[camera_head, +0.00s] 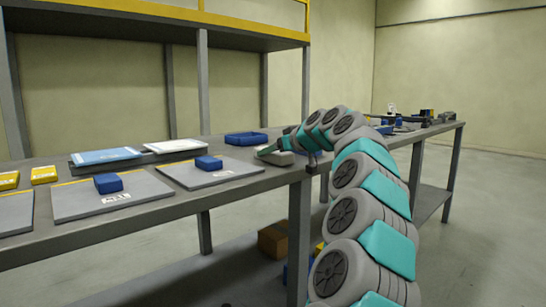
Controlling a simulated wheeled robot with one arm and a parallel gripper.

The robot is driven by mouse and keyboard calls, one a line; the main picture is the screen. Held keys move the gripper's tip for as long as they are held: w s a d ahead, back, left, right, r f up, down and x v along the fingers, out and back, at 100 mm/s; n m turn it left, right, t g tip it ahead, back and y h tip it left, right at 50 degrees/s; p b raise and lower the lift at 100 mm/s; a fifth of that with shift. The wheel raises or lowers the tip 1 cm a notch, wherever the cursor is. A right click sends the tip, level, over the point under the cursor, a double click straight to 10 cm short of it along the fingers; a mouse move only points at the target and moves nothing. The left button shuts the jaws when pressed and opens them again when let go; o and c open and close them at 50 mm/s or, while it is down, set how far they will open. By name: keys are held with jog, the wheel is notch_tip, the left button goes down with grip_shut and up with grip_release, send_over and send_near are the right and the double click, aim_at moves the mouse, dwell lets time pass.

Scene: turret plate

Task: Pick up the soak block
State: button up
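My arm reaches in from the right, and my gripper (265,152) is low over the right end of the near bench, beside or over a small pale grey object (278,158). The fingers are too small to tell whether they are open, or whether they touch it. One blue block (107,184) lies on a grey plate (80,204). Another blue block (208,163) lies on a second grey plate (190,177), left of my gripper and apart from it. No readable label shows which thing is the soak block.
Yellow blocks (44,175) lie at the left end of the bench (160,216). A blue tray (246,139), a white panel (174,146) and a blue-and-white panel (106,156) lie behind the plates. A shelf frame (203,90) rises above. Several small items stand on the bench's far right part.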

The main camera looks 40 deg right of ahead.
jog(key=c, duration=0.9)
jog(key=shift+r, duration=0.2)
